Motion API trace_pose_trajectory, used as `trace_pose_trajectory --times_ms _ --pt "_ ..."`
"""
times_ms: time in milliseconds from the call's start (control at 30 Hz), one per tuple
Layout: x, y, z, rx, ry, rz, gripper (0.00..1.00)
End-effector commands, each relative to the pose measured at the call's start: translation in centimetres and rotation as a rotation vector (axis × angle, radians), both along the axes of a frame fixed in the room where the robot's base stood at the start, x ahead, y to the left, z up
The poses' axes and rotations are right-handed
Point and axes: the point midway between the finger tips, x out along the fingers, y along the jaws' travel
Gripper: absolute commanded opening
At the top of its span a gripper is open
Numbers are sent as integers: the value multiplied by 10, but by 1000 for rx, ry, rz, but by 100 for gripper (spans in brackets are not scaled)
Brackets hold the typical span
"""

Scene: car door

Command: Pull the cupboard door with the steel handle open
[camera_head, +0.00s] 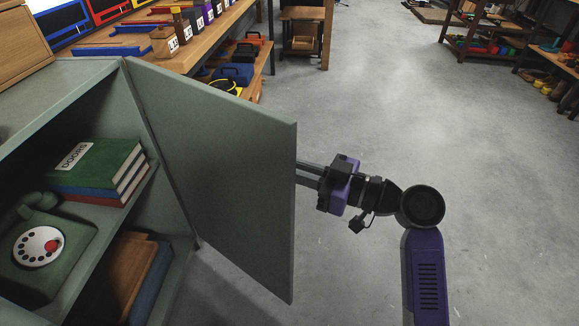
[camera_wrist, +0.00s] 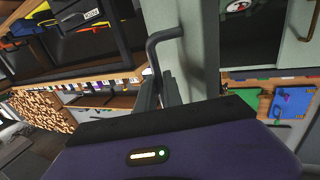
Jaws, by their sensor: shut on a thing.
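The grey-green cupboard door (camera_head: 225,180) stands wide open, swung out from its hinge on the cupboard's right side. Its inner face shows in the head view, so the handle on the outer face is hidden there. In the wrist view the bent steel handle (camera_wrist: 158,48) runs down between the two fingers. My gripper (camera_head: 303,172) reaches from the right to the door's free edge, its fingertips hidden behind the door. In the wrist view my gripper (camera_wrist: 162,88) is shut on the handle. The door's edge (camera_wrist: 200,50) shows just right of it.
The cupboard's shelves hold a green telephone (camera_head: 42,245) and stacked books (camera_head: 98,170). A wooden workbench (camera_head: 215,40) with bottles and toolboxes stands behind the door. The grey floor (camera_head: 400,120) to the right is clear. A dark rack (camera_head: 480,40) stands far right.

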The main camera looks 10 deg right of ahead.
Motion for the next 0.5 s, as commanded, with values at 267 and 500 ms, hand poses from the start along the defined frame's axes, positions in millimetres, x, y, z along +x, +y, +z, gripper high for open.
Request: trace_pose_trajectory --times_ms 267,500 --pt "0 0 0 0 0 0 19" --pt "0 0 0 0 0 0 19"
